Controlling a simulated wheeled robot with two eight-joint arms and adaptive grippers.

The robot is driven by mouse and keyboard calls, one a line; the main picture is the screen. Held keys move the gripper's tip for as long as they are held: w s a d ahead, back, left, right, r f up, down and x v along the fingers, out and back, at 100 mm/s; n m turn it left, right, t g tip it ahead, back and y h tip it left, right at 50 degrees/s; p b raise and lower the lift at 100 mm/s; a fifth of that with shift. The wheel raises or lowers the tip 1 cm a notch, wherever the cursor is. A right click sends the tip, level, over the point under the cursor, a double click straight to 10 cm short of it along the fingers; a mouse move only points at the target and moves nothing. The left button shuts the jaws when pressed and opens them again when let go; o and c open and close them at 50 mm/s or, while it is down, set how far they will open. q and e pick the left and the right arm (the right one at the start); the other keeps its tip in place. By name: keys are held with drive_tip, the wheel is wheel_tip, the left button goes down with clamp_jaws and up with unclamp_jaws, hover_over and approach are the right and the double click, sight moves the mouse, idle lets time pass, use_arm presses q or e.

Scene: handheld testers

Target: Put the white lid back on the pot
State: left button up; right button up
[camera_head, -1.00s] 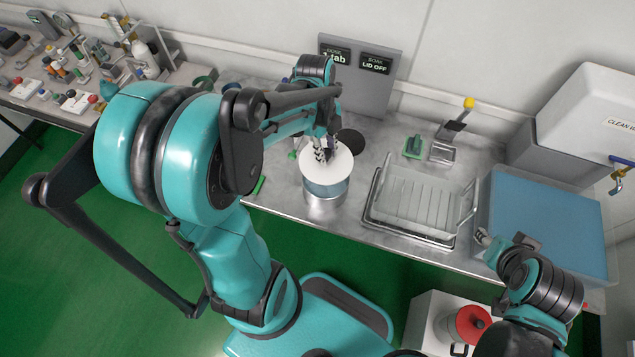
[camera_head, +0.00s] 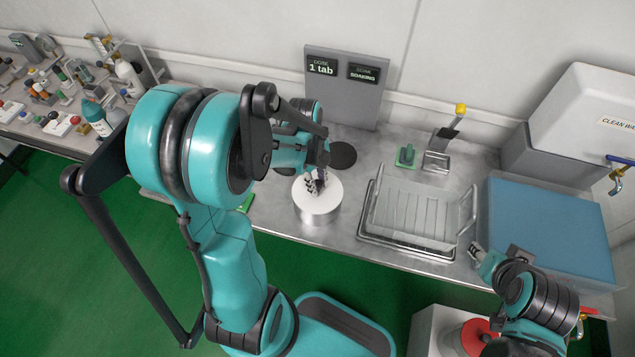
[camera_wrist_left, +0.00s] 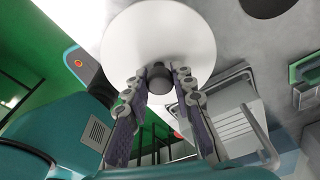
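The white lid (camera_head: 318,201) sits level on top of the steel pot (camera_head: 317,216), with no visible gap between them in the head view. In the left wrist view the lid (camera_wrist_left: 159,35) is a broad white disc with a dark knob (camera_wrist_left: 160,88). My left gripper (camera_head: 314,184) is above the lid. My right gripper (camera_head: 476,252) is low at the right, near the bench's front edge and far from the pot. Its finger opening is too small to judge.
A wire rack tray (camera_head: 408,241) stands right of the pot, beside a blue box (camera_head: 550,230). A black disc (camera_head: 342,155) lies behind the pot. A grey sign board (camera_head: 345,95) at the back reads "1 tab" and "SOAKING". A green-handled item (camera_head: 405,155) lies behind the rack.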

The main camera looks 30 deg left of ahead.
use_arm(q)
drive_tip(key=o, duration=0.4)
drive_tip(key=shift+r, duration=0.1)
drive_tip(key=shift+r+p, duration=0.4)
wheel_tip(320, 180, up, 11)
drive_tip(key=a+p, duration=0.2)
drive_tip(key=p, duration=0.2)
drive_tip(key=s+d+r+n+t, duration=0.1)
drive_tip(key=d+r+n+t, duration=0.1)
drive_tip(key=n, duration=0.4)
drive_tip(key=s+d+r+n+t+y, duration=0.1)
drive_tip(key=s+d+r+n+t, duration=0.1)
drive_tip(key=n, duration=0.5)
drive_tip(key=s+d+r+n+t, duration=0.2)
drive_tip(key=d+n+t, duration=0.1)
drive_tip(key=d+n, duration=0.2)
drive_tip(key=shift+r+n+y, duration=0.25)
drive_tip(key=shift+n+y, duration=0.15)
drive_tip(key=shift+n, duration=0.5)
